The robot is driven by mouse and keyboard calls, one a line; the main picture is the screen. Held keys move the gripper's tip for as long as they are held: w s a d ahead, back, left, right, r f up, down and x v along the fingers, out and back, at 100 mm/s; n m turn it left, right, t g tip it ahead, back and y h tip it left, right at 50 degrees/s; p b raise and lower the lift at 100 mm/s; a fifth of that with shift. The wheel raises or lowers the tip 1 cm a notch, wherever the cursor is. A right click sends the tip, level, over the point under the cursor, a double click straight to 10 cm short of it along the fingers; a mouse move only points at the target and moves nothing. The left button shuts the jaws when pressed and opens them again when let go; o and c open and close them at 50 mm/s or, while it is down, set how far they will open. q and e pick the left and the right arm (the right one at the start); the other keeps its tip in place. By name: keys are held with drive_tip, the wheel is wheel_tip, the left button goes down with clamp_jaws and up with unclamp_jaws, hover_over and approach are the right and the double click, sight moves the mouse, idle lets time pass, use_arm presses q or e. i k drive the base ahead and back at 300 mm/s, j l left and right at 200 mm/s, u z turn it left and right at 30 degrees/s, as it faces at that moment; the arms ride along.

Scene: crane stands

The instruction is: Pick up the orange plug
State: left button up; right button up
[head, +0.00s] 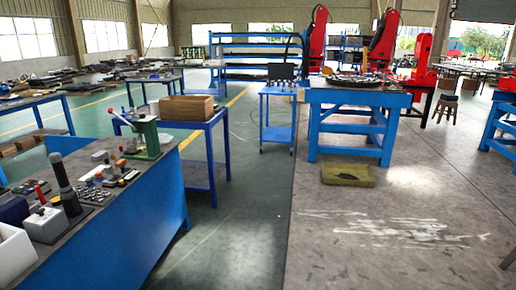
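I cannot make out an orange plug for certain. Several small parts lie on the grey top of the blue workbench (108,222) at the left. A small reddish or orange spot shows among them near a green hand press (146,138), too small to identify. Neither of my grippers is in view.
On the same bench stand a black cylinder (65,188) and a white box (12,250). Behind are a wooden box (187,107) on a blue table, a blue trolley (278,122) and a large blue table (357,97). A low box (347,175) lies on the floor. The foreground floor is clear.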

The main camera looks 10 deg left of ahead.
sight(98, 175)
drive_tip(key=i+l+u, duration=0.2)
drive_tip(key=i, duration=0.95)
drive_tip(key=i+j+u, duration=0.15)
drive_tip(key=i+u, duration=0.2)
drive_tip(key=i, duration=0.15)
drive_tip(key=i+u, duration=0.35)
drive_tip(key=i, duration=0.15)
